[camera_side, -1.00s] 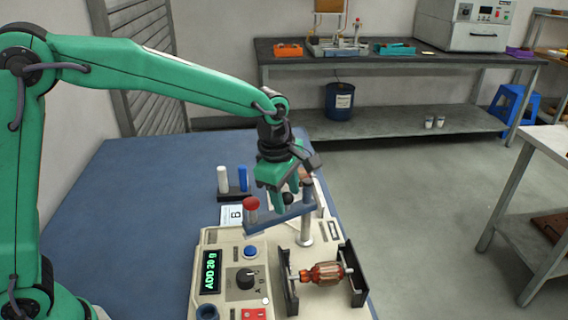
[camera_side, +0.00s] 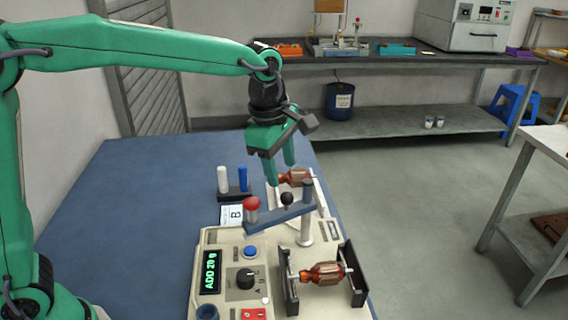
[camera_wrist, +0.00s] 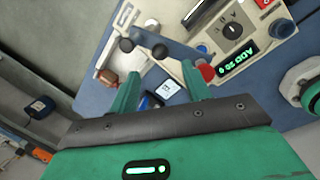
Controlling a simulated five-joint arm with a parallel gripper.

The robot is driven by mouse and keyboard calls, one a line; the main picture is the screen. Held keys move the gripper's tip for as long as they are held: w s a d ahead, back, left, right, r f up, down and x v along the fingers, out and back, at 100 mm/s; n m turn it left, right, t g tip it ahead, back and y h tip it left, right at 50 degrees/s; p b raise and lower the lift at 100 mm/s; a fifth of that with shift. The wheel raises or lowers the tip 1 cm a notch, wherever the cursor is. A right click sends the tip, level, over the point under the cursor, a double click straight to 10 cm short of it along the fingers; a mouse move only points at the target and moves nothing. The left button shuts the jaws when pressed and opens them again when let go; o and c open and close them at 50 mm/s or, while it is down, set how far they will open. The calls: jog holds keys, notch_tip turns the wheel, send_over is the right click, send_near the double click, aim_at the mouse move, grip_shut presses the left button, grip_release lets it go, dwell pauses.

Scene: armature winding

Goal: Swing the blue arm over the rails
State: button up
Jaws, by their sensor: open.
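The blue arm (camera_side: 272,217) is a flat bar running from a grey upright post (camera_side: 307,215) to a red knob (camera_side: 251,204) at its left end. A black ball knob (camera_side: 287,199) stands on the bar. In the side view the bar lies behind the two black rails (camera_side: 289,283), not over them. A copper-wound armature (camera_side: 325,272) rests across the rails. My gripper (camera_side: 281,172) is open and empty, above and behind the bar, fingers pointing down. In the wrist view the black ball (camera_wrist: 160,51) appears beyond my fingertips (camera_wrist: 160,74). The bar shows there too (camera_wrist: 182,48).
The cream machine has a display (camera_side: 210,271) reading "ADD 20 g", a blue button (camera_side: 250,252) and a dial. A second armature (camera_side: 297,177) lies behind the bar. White and blue sticks (camera_side: 242,179) stand at the left. The blue mat (camera_side: 140,220) is clear on the left.

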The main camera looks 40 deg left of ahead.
aim_at(286, 194)
jog(key=c, duration=0.3)
jog(key=shift+s+d+f+m, duration=0.1)
jog(key=shift+m, duration=0.95)
jog(key=shift+s+d+m, duration=0.1)
jog(key=shift+m, duration=0.95)
jog(key=shift+f, duration=0.1)
jog(key=shift+w+d+f, duration=0.1)
jog(key=shift+w+f, duration=0.15)
jog(key=shift+f, duration=1)
jog(key=shift+w+a+f, duration=0.1)
jog(key=shift+w+f, duration=0.2)
jog(key=shift+f, duration=0.9)
jog(key=shift+w+d+f, duration=0.1)
jog(key=shift+w+f, duration=0.15)
jog(key=shift+f, duration=1)
grip_shut()
